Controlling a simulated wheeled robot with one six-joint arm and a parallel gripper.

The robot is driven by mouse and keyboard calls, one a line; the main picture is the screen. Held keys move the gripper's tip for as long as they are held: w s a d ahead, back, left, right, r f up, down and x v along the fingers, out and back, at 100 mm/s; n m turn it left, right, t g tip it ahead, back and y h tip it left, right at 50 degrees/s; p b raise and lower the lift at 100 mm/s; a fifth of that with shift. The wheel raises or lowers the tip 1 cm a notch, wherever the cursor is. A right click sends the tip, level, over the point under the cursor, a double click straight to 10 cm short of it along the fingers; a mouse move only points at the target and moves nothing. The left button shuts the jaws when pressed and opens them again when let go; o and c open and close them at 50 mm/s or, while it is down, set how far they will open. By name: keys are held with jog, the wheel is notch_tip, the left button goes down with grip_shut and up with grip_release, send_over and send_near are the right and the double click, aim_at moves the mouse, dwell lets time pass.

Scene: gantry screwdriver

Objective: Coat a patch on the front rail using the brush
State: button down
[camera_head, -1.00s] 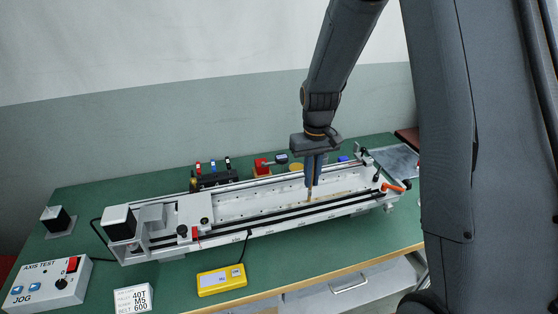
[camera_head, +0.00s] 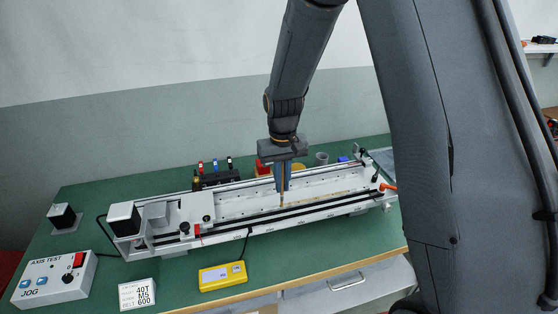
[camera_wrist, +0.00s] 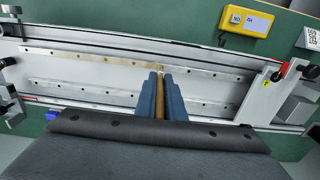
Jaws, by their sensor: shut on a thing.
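My gripper (camera_head: 282,182) points down over the gantry, shut on a thin tan brush (camera_head: 282,199). In the wrist view the brush (camera_wrist: 159,92) stands between the two blue fingers of my gripper (camera_wrist: 160,98). Its tip is at the front rail (camera_wrist: 208,73), a pale strip with holes; it seems to touch, but the contact is too small to be sure. A brownish coat (camera_wrist: 100,58) covers the rail on one side of the tip. In the head view this coat (camera_head: 320,198) runs right of the brush; the rail left of it looks bare.
A white carriage (camera_head: 197,212) with a red part sits left on the gantry. A yellow meter (camera_head: 222,276) lies in front. The jog box (camera_head: 55,277) and a label card (camera_head: 137,294) are at front left. Small coloured items (camera_head: 213,172) stand behind the gantry.

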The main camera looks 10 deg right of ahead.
aim_at(281, 195)
notch_tip(281, 195, up, 3)
jog(key=shift+s+a+p, duration=0.15)
jog(key=shift+p, duration=0.7)
jog(key=shift+r+p, duration=1.8)
jog(key=shift+r, duration=0.8)
jog(key=shift+a, duration=0.1)
